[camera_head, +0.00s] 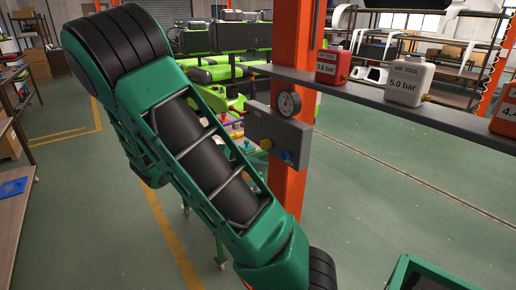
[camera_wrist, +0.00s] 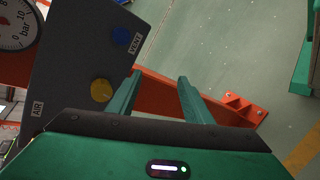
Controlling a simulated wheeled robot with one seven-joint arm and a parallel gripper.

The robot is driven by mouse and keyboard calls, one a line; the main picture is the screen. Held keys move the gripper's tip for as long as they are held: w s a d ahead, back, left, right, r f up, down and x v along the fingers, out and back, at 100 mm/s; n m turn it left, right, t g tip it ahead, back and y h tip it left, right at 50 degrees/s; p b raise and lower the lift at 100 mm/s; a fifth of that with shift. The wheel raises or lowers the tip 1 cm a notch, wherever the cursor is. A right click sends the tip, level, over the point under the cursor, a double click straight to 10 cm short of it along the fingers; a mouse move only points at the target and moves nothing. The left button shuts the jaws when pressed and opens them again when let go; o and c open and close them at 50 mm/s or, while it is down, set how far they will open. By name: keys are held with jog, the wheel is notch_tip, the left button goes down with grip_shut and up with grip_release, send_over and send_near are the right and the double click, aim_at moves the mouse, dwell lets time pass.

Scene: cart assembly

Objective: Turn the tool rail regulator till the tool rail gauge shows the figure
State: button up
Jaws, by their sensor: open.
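A grey panel (camera_head: 278,132) is fixed to the orange post, with a round white gauge (camera_head: 288,103) at its top. The panel carries a yellow knob (camera_head: 266,143) and a blue knob (camera_head: 287,156). In the wrist view the yellow knob (camera_wrist: 101,90) and the blue knob (camera_wrist: 121,36), beside a VENT label, face my gripper (camera_wrist: 160,92). The gripper is open and empty; its left finger is right of the yellow knob, seemingly apart from it. The gauge (camera_wrist: 18,28) is cut off at the upper left, so I cannot read its pointer surely. An AIR label is at the panel's lower left.
A grey shelf (camera_head: 380,92) runs right from the orange post (camera_head: 292,190). It holds a red canister marked 3.6 bar (camera_head: 332,66), a white one marked AIR TOOL 5.0 bar (camera_head: 409,80) and an orange one (camera_head: 505,110).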

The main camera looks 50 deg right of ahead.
aim_at(262, 146)
jog(key=w+a+r+n+t+h, duration=0.1)
jog(key=w+a+r+n+h, duration=0.2)
jog(key=w+r+h, duration=0.3)
jog(key=x, duration=0.3)
jog(key=w+x, duration=0.1)
jog(key=x, duration=0.2)
jog(key=f+x, duration=0.1)
jog(key=x, duration=0.3)
jog(key=shift+w+d+f, duration=0.15)
jog(key=shift+d, duration=0.15)
jog(key=shift+c, duration=0.3)
jog(key=c, duration=1)
